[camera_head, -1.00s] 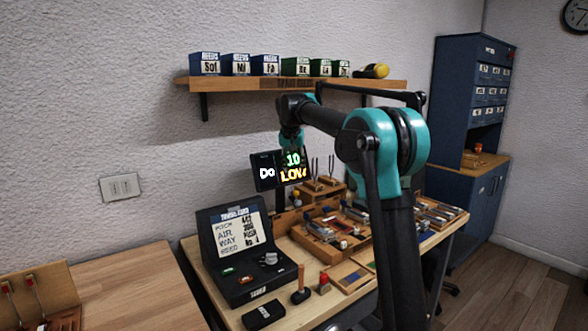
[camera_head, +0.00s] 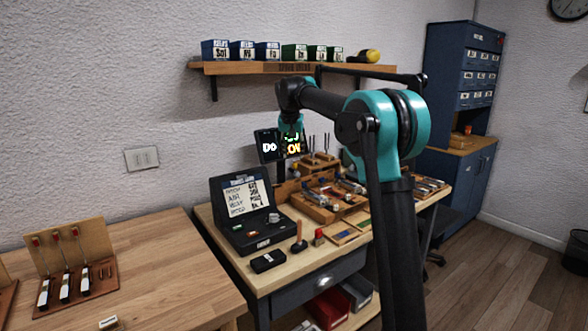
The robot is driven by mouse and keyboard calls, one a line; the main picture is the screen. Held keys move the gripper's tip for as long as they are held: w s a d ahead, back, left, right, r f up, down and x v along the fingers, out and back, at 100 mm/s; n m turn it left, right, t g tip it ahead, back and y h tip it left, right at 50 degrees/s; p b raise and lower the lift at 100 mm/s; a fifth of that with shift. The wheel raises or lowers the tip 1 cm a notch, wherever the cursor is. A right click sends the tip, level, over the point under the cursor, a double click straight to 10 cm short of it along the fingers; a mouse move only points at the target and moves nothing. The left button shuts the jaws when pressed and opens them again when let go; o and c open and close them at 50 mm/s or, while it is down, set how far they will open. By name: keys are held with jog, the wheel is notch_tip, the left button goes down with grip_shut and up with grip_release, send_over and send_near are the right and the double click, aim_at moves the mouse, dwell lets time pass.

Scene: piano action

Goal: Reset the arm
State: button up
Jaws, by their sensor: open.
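My arm, black and teal, rises at the right of the picture, bends at a teal elbow and reaches left over the workbench (camera_head: 207,219). My gripper (camera_head: 291,141) hangs at its far end, small and pointing down. It is open and in front of the lit display (camera_head: 267,147), covering part of its text. The fingers are too small to see in detail, and nothing shows held in them.
An open black case (camera_head: 240,199) stands on the bench beside wooden trays (camera_head: 318,213) of tools. A shelf (camera_head: 230,68) with blue and green boxes is above. A wooden table (camera_head: 140,262) with a rack (camera_head: 95,240) is at left. A blue cabinet (camera_head: 432,110) stands right.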

jog(key=s+d+f, duration=0.7)
jog(key=s, duration=0.3)
jog(key=s+d+f, duration=0.7)
jog(key=s, duration=0.2)
jog(key=s+d+f, duration=0.1)
jog(key=s+f, duration=0.4)
jog(key=s, duration=0.3)
jog(key=s+d+f+n, duration=0.1)
jog(key=s+d+f, duration=0.1)
jog(key=s+f, duration=0.4)
jog(key=s+d+f, duration=0.2)
jog(key=s+f, duration=0.4)
jog(key=s, duration=0.5)
jog(key=shift+s+d+n+y, duration=0.15)
jog(key=shift+s+n+y, duration=0.15)
jog(key=shift+s+n, duration=0.1)
